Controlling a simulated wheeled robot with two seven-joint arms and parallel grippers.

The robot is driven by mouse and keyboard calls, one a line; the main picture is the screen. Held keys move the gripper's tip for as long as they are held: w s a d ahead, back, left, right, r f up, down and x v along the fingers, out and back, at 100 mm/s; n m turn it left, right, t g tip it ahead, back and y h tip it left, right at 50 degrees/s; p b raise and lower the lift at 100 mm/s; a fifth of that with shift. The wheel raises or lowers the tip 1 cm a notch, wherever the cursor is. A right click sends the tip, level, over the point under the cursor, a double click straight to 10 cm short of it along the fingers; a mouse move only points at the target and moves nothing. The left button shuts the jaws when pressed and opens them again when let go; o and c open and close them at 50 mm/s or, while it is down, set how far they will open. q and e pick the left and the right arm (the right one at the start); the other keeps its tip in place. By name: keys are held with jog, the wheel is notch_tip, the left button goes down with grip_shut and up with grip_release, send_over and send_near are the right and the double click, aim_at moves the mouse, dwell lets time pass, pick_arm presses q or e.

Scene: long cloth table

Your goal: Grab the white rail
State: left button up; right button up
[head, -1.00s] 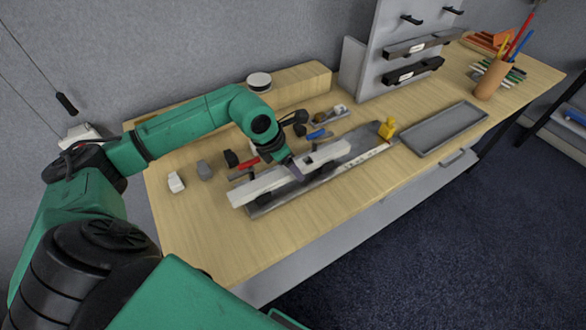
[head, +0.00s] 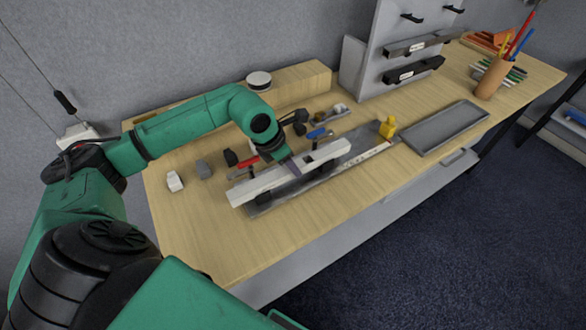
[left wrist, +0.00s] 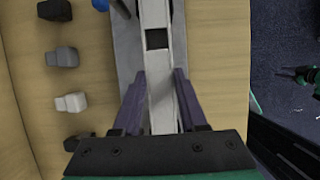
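The white rail (head: 262,185) is a long pale bar with dark openings. It lies lengthwise over a grey tray (head: 318,181) on the wooden table. My left gripper (head: 292,166) is down at the rail's middle in the head view. In the left wrist view, its two purple fingers (left wrist: 160,80) stand one on each side of the rail (left wrist: 155,15). Their tips are very close to the rail's sides. I cannot tell whether they press on it. The gripper base hides the nearer part of the rail.
White (head: 174,181) and grey (head: 204,169) blocks lie left of the rail. A red-handled tool (head: 248,161) lies behind it. A yellow figure (head: 388,127) stands past its far end. An empty grey tray (head: 445,127) is to the right. The front table strip is clear.

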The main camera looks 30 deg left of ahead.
pick_arm(q)
grip_shut()
